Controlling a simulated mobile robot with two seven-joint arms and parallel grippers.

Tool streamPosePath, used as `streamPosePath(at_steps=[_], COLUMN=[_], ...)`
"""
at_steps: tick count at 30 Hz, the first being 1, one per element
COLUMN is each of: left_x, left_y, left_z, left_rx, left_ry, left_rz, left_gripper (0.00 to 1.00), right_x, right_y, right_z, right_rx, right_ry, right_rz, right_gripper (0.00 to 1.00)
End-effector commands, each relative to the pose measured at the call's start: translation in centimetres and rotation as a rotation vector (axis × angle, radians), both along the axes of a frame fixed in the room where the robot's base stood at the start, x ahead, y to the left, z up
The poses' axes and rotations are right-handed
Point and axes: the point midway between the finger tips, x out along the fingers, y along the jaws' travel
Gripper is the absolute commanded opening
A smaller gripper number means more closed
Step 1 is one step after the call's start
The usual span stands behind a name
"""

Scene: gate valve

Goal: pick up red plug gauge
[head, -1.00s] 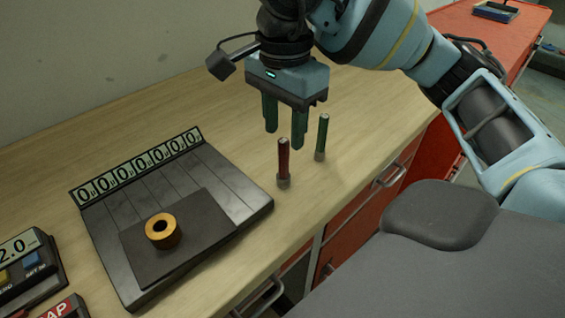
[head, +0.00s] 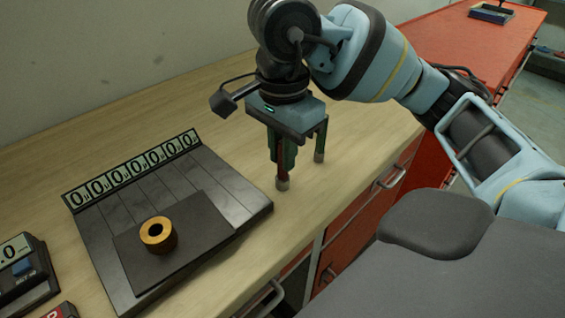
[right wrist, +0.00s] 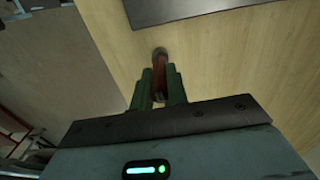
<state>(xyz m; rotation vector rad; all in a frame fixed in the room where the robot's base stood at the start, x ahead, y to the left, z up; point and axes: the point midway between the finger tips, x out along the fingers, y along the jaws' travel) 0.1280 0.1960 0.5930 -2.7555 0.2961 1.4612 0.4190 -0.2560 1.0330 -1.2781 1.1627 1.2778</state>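The red plug gauge (head: 282,167) stands upright on the wooden bench, its grey lower end on the surface. My right gripper (head: 282,152) points down over it, with its green fingers on either side of the shaft. In the right wrist view the gauge (right wrist: 159,76) lies between the two fingertips (right wrist: 159,84). The gaps beside it are very narrow, and I cannot tell whether the fingers press on it. The gauge's upper part is partly hidden by the gripper. My left gripper is not in view.
A dark plate (head: 235,190) with a number strip (head: 135,170) lies to the left, carrying a brass ring (head: 158,236). The bench edge with red drawers (head: 350,220) is near.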

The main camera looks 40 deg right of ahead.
Motion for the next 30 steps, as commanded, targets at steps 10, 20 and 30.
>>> streamPosePath(at_steps=[10, 20, 30], left_x=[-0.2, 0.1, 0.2], left_y=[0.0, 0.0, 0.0], left_z=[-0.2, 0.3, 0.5], left_rx=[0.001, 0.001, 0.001], left_ry=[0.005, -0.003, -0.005], left_rz=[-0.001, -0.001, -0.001], left_gripper=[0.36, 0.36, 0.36], right_x=[0.0, 0.0, -3.7], right_y=[0.0, 0.0, 1.5], right_z=[0.1, 2.0, 3.9], right_rx=[0.0, -0.001, -0.001], right_ry=[0.0, -0.004, -0.002], right_rz=[0.0, -0.001, 0.007], right_gripper=[0.0, 0.0, 0.0])
